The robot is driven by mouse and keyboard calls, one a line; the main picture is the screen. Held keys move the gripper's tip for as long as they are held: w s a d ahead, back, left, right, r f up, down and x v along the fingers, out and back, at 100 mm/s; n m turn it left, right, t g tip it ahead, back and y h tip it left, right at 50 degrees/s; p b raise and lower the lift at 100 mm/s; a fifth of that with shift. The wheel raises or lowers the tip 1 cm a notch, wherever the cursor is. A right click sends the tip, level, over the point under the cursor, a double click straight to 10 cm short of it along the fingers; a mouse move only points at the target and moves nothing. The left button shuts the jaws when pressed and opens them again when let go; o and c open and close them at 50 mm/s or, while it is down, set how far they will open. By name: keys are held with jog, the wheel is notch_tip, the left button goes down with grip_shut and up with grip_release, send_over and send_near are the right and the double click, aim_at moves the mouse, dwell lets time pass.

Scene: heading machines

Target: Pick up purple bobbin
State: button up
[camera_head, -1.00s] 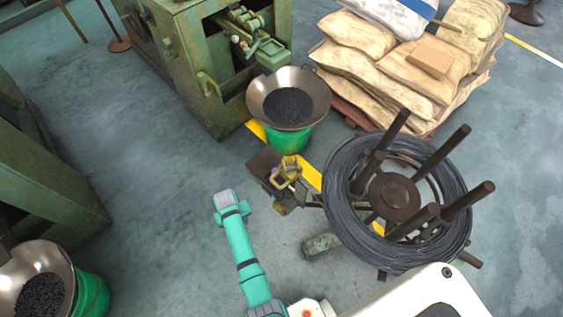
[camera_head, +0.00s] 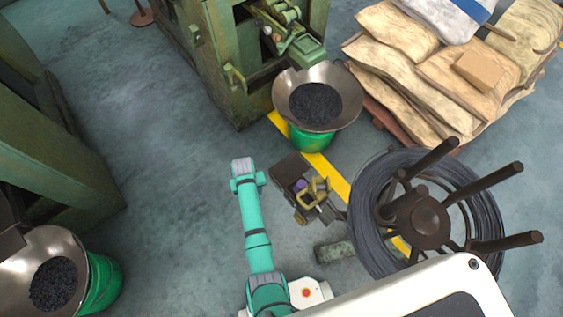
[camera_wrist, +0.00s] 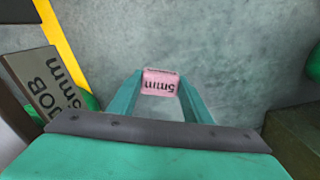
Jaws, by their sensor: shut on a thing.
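A small purple thing (camera_head: 302,185), which may be the purple bobbin, shows in the head view at a dark box on the floor, beside yellowish metal parts. It is too small to make out its shape. The purple thing does not show in the wrist view.
A large wire coil on a spoked stand (camera_head: 428,222) is at the right. A metal bowl on a green base (camera_head: 316,98) stands by the green machine (camera_head: 212,70). Sacks (camera_head: 440,75) are stacked behind. Another bowl (camera_head: 75,250) is at the left. Floor left of my arm is clear.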

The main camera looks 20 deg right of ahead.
jog(key=w+d+r+m, duration=0.2)
jog(key=w+d+r, duration=0.3)
jog(key=w+r, duration=0.4)
jog(key=d+r+m, duration=0.3)
jog(key=d+r, duration=0.9)
jog(key=r, duration=0.5)
jog(key=s+d+r+m, duration=0.7)
jog(key=s+d+r, duration=0.2)
jog(key=s+r, duration=0.45)
jog(key=s+f+m, duration=0.2)
jog(key=s+f, duration=0.2)
jog(key=f, duration=0.8)
jog(key=w+a+f, duration=0.2)
jog(key=a, duration=0.1)
jog(key=w+a+f, duration=0.3)
jog(key=a, duration=0.1)
jog(key=w+a+f, duration=0.2)
jog(key=a+f, duration=0.1)
jog(key=shift+w+a, duration=0.25)
jog(key=shift+w, duration=0.15)
jog(key=shift+w+a+f, duration=0.35)
jog(key=shift+a+f, duration=0.1)
jog(key=shift+f, duration=0.25)
notch_tip(320, 180, down, 2)
jog(key=shift+w+a+f, duration=0.1)
jog(key=shift+a, duration=0.05)
jog(key=shift+f, duration=0.6)
